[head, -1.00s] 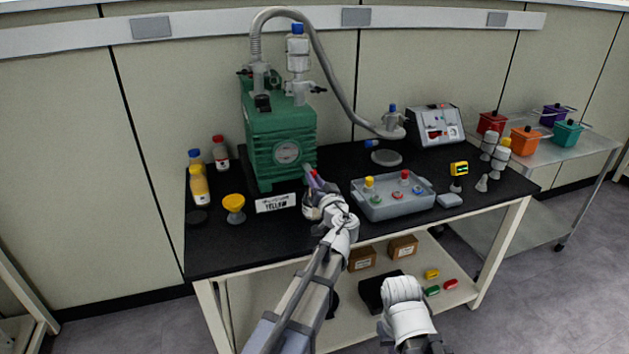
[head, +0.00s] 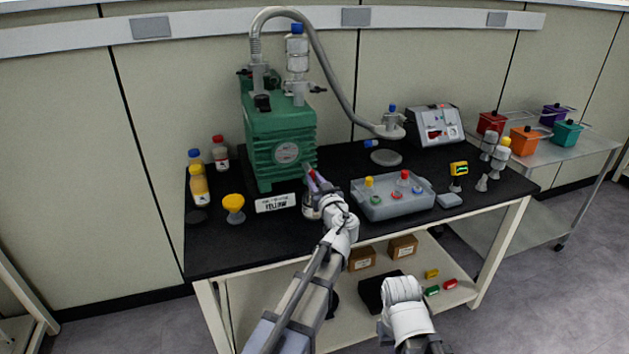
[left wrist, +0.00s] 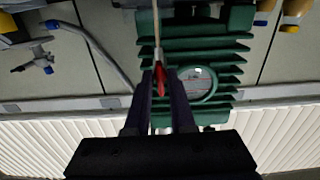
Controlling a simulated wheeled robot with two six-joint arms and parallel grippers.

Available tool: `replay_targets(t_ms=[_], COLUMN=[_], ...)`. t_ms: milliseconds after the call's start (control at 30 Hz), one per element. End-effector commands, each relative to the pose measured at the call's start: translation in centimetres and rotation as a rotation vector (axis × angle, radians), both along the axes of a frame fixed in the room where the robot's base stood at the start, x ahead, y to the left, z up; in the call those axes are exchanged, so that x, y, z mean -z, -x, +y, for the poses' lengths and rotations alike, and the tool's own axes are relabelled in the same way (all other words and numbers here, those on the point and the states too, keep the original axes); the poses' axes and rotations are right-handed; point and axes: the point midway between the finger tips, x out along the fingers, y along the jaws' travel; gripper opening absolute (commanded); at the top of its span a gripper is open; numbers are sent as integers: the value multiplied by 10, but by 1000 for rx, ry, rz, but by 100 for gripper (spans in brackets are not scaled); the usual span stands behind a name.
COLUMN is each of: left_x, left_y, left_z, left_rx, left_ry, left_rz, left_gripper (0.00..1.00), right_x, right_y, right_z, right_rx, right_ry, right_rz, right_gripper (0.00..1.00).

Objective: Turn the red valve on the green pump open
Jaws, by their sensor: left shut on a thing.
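The green pump (head: 282,140) stands at the back left of the black table, with a round gauge on its front. My left gripper (head: 315,178) is at the lower right of the pump's front. In the left wrist view the red valve handle (left wrist: 158,88) lies between the two dark fingers of my left gripper (left wrist: 160,72), which is shut on it. A thin pale rod runs from the red handle along the pump's ribs. In the head view the fingers mostly hide the handle.
A label sign reading YELLOW (head: 276,203) and a yellow funnel-like cup (head: 234,207) stand left of my left gripper. A grey tray (head: 398,208) with coloured pieces is close on its right. Bottles (head: 199,184) stand at the left. A grey hose (head: 340,88) arches from the pump.

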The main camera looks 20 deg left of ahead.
Motion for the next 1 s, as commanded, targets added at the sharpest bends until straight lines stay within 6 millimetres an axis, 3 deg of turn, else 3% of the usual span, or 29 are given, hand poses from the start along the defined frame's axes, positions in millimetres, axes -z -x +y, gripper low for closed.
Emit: replay_targets(t_ms=[267, 300, 433, 733, 1000], left_x=[0, 0, 0, 0, 0], left_y=[0, 0, 0, 4, 40], left_z=[0, 0, 0, -2, -25], left_rx=[1, 1, 0, 1, 3], left_ry=[1, 1, 0, 0, 0], left_rz=[0, 0, 0, 0, 0], left_gripper=[0, 27, 40, 40, 40], right_x=[0, 0, 0, 0, 0], right_y=[0, 0, 0, 0, 0], right_z=[0, 0, 0, 0, 0], right_rx=[0, 0, 0, 0, 0], right_ry=[0, 0, 0, 0, 0], right_rz=[0, 0, 0, 0, 0], right_gripper=[0, 0, 0, 0, 0])
